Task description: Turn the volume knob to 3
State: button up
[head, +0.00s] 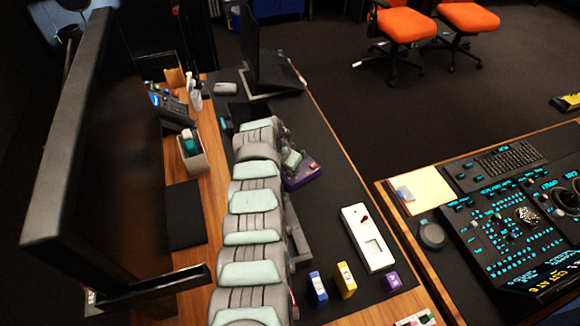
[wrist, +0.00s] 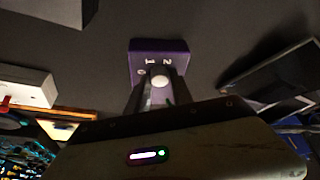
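The purple box (head: 301,181) with the volume knob sits on the dark desk mat in the head view, partly covered by my arm. In the wrist view the purple box (wrist: 158,46) shows the numerals 1 and 2 and a partly hidden mark that looks like 0. A pale round knob top (wrist: 160,77) stands below the numerals. My gripper (wrist: 161,88) is at the knob, with one finger on each side of it. I cannot tell whether the fingers touch the knob. The knob's pointer and the rest of its scale are hidden.
A white switch box (head: 370,250) stands to the right, with blue (head: 318,289), yellow (head: 345,281) and purple (head: 391,282) small blocks in front. A laptop (head: 268,75) is behind my gripper. A large monitor (head: 95,150) stands at left. The mat between box and switch box is clear.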

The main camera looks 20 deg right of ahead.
jog(key=o, duration=0.3)
jog(key=shift+o, duration=0.2)
jog(key=shift+r, duration=0.1)
jog(key=p+v, duration=0.2)
jog(key=v, duration=0.8)
jog(key=shift+r, duration=0.35)
jog(key=shift+a, duration=0.1)
